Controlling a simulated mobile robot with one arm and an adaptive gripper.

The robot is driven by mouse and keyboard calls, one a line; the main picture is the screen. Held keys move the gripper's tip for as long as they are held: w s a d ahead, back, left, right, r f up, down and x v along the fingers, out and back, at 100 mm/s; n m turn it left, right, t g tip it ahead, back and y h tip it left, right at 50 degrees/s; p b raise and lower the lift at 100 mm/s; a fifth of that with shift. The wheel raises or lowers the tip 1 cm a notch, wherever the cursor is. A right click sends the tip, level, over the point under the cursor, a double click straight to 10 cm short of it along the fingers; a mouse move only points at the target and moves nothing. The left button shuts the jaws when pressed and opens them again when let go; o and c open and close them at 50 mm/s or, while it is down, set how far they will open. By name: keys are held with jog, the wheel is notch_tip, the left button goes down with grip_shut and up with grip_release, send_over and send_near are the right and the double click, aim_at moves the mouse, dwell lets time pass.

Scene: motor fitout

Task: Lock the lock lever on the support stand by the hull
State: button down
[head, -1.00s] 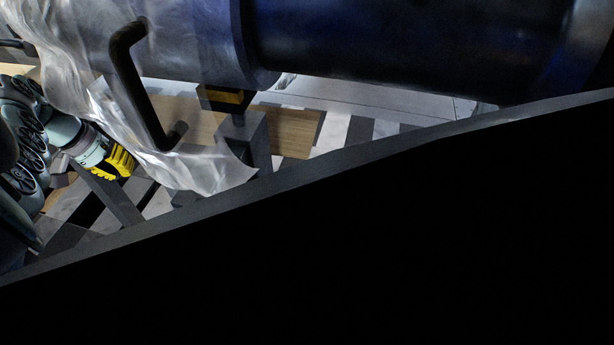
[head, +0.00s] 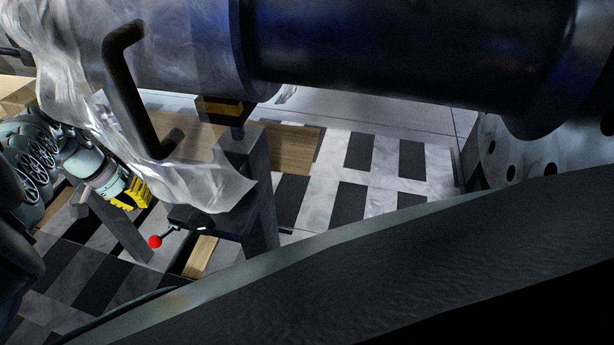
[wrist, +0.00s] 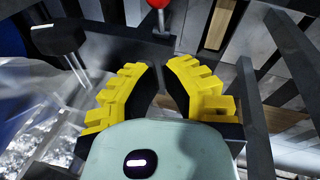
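The lock lever ends in a red ball knob (head: 155,241) on a thin dark rod, which sticks out low and left from a black block (head: 190,217) on the grey support stand (head: 262,215). In the head view my gripper (head: 140,196), with yellow fingers, is left of the stand and above the knob in the picture. In the wrist view the red knob (wrist: 158,3) is cut by the top edge, beyond the fingertips. My gripper (wrist: 160,66) has a narrow gap between its tips and holds nothing. Plastic sheeting hides part of the stand's top.
A large dark cylinder (head: 400,50) and clear plastic sheeting (head: 190,60) hang over the stand. A black bent handle (head: 128,85) crosses in front. A wooden plank (head: 290,148) lies behind. A dark curved surface (head: 380,260) covers the lower right.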

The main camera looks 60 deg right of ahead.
aim_at(164, 235)
notch_tip(164, 235, down, 6)
jog(key=s, duration=0.2)
jog(key=shift+s+a, duration=0.35)
jog(key=shift+s, duration=0.05)
